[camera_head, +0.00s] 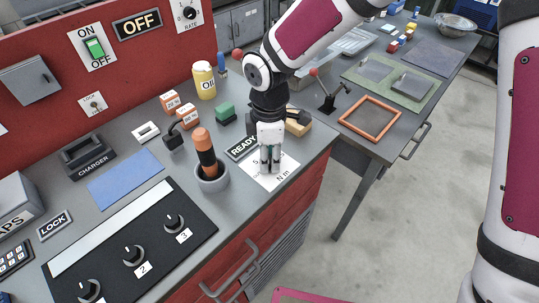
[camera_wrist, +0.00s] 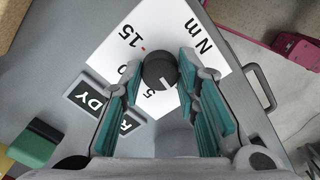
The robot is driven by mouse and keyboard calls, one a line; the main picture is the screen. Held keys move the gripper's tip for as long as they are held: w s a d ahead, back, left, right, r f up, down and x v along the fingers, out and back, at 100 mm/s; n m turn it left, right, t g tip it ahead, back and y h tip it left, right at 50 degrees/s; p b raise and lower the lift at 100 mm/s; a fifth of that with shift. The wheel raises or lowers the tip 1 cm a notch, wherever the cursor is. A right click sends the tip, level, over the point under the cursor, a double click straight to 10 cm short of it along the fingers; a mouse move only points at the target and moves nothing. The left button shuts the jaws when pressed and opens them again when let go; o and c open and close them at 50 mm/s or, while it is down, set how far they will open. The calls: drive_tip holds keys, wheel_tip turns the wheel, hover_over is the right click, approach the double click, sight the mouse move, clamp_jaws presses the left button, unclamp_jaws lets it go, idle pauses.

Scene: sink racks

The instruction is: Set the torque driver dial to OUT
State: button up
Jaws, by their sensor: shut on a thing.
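The torque dial (camera_wrist: 159,70) is a round dark knob with a pale pointer mark, on a white plate (camera_wrist: 185,25) printed "N m", "15" and "5". In the wrist view the mark faces the lower part of the picture. No "OUT" is readable on the plate; my fingers cover part of it. My gripper (camera_wrist: 159,66), with teal pads, is shut on the dial, one finger on each side. In the head view my gripper (camera_head: 270,168) points down over the white plate (camera_head: 287,172), and hides the dial.
A READY plate (camera_head: 242,147) lies left of the dial plate. An orange-handled tool (camera_head: 205,150) stands in a grey cup (camera_head: 212,182) farther left. A green block (camera_head: 225,112) and a wooden block (camera_head: 299,127) are behind. The bench's front edge is close on the right.

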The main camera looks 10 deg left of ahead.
drive_tip(key=shift+n, duration=0.7)
drive_tip(key=o, duration=1.2)
drive_tip(key=shift+c, duration=0.2)
wheel_tip(320, 180, up, 12)
